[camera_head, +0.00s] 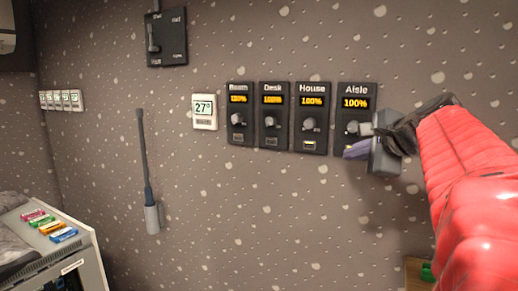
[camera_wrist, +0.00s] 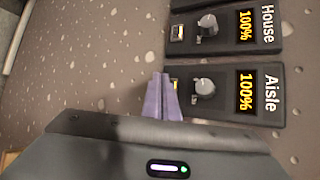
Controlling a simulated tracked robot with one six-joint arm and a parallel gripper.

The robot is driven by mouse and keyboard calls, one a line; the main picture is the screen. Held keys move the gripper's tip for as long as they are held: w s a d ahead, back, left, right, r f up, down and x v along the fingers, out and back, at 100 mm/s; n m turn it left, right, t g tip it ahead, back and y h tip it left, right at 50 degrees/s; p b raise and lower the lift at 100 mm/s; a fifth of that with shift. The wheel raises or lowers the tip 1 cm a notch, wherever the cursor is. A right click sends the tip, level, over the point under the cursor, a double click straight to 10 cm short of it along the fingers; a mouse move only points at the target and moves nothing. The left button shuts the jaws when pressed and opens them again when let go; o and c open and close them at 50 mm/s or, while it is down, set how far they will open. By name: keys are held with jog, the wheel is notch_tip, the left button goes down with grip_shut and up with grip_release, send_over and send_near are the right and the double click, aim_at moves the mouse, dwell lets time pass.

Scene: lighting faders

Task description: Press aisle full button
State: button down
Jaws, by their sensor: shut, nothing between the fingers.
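The Aisle panel (camera_head: 356,90) is the rightmost of the black fader panels on the wall. Its display reads 100%, and its round knob (camera_wrist: 203,87) shows in the wrist view. The Aisle button (camera_wrist: 175,84) is mostly hidden; a small lit sliver shows beside my fingertips in the wrist view. My gripper (camera_head: 357,150) is shut and empty, its purple fingers in front of the lower end of the Aisle panel. The fingertips also show in the wrist view (camera_wrist: 162,84), right at the button. I cannot tell whether they touch it.
The House panel (camera_head: 312,88) sits directly left, with a lit button (camera_head: 309,145). Desk (camera_head: 273,88) and Booth (camera_head: 239,86) panels follow, all reading 100%. A thermostat (camera_head: 204,112), a wall switch (camera_head: 166,38) and a dark antenna-like rod (camera_head: 144,160) are farther left.

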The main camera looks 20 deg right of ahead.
jog(key=s+a, duration=0.1)
jog(key=a, duration=0.1)
jog(key=s+a, duration=0.1)
jog(key=s, duration=0.1)
jog(key=shift+a, duration=0.35)
jog(key=shift+w+a, duration=0.1)
